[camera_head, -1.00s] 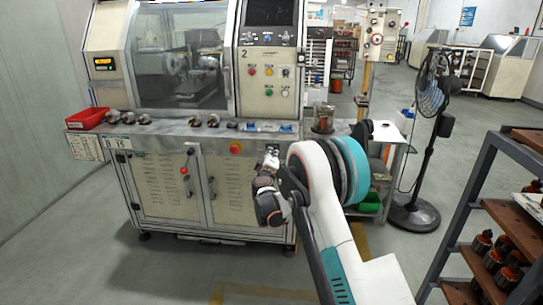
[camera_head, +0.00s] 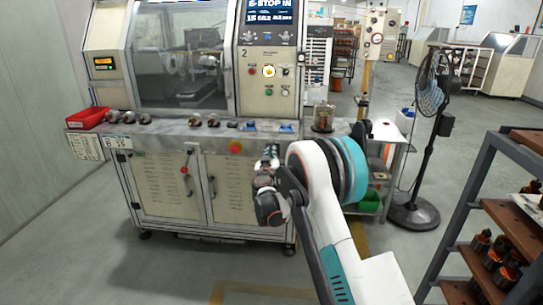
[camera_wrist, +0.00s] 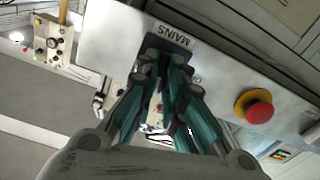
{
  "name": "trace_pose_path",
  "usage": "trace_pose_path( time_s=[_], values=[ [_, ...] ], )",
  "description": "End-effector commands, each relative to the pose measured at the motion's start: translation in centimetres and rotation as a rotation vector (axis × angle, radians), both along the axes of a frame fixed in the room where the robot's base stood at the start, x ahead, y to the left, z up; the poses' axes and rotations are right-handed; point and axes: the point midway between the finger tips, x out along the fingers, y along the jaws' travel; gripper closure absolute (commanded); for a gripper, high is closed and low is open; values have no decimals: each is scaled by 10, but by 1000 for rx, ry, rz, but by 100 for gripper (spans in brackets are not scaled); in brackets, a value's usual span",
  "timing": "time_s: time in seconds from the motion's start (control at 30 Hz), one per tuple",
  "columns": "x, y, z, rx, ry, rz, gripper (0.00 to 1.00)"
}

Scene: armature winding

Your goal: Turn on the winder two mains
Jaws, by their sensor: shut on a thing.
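Winder two (camera_head: 185,125) stands ahead in the head view, with a "2" on its control panel. In the wrist view the black mains switch plate (camera_wrist: 172,36), marked "MAINS", shows upside down on the grey front. My gripper (camera_wrist: 167,66) is shut on the mains switch knob, which its fingers mostly hide. In the head view my gripper (camera_head: 270,155) is at the right of the winder's front, below the worktop.
A red emergency stop button (camera_wrist: 254,106) on a yellow base sits beside the mains switch. A red tray (camera_head: 90,118) and several metal parts lie on the worktop. A fan (camera_head: 430,95) and a shelf (camera_head: 500,155) of wound parts stand at the right.

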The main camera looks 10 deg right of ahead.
Motion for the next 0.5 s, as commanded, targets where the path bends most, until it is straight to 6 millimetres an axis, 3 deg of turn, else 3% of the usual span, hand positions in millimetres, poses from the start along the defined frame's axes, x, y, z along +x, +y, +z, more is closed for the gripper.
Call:
trace_pose_path(
  time_s=[0.5],
  values=[
    [-1,0,-2,199,-64,0,100]
  ],
)
